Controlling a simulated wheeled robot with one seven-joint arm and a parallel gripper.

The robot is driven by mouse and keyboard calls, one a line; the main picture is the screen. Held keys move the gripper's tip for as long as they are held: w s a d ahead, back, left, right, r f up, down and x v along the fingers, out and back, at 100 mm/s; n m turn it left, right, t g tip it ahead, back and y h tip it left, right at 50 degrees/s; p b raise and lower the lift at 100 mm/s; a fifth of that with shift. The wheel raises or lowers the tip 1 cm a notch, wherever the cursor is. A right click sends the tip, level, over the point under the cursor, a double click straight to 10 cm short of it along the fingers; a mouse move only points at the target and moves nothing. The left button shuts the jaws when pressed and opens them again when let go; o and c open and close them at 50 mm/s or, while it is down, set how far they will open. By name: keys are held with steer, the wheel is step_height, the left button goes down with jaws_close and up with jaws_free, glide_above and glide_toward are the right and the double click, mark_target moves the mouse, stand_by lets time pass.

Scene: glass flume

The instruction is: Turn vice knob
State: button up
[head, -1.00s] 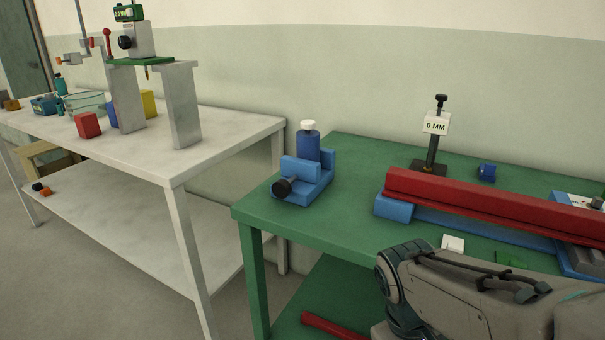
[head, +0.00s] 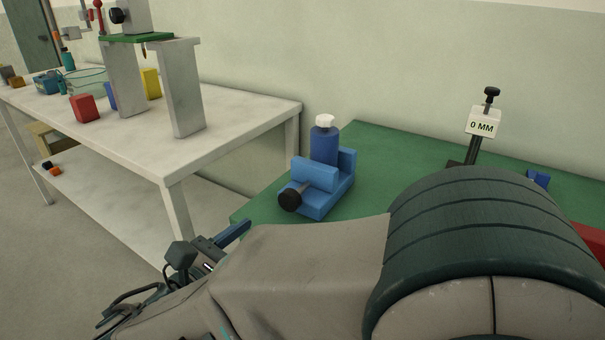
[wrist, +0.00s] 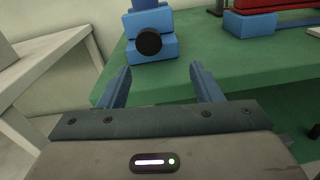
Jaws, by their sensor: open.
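The blue vice (head: 322,190) stands near the left end of the green table, with a blue bottle (head: 324,143) with a white cap between or behind its jaws. Its round black knob (head: 290,200) faces the front left edge. In the wrist view the knob (wrist: 149,43) is straight ahead, above and beyond the gap between my fingers, on the blue vice (wrist: 150,22). My gripper (wrist: 160,80) is open and empty, with its blue fingers apart and not touching the knob. In the head view one finger of my gripper (head: 232,234) shows, lower left of the vice.
The green table (head: 375,150) carries a post with a "0 MM" sign (head: 482,122) and a red bar (head: 590,240) at the right, partly hidden by my arm. A white table (head: 230,115) with blocks and a stand is at the left, across a gap.

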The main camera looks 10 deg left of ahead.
mark_target(287, 202)
steer(key=shift+n+t+y, duration=0.3)
steer(key=x, duration=0.4)
steer(key=b+x, duration=0.1)
steer(key=x, duration=0.4)
steer(key=a+b+x, duration=0.1)
steer(key=x, duration=0.3)
steer(key=shift+w+r, duration=0.35)
steer(key=shift+w, duration=0.05)
steer(key=c, duration=1)
steer(key=shift+f+b, duration=0.15)
steer(key=shift+b, duration=0.3)
steer(key=shift+m+b, duration=0.3)
steer(key=shift+m, duration=0.5)
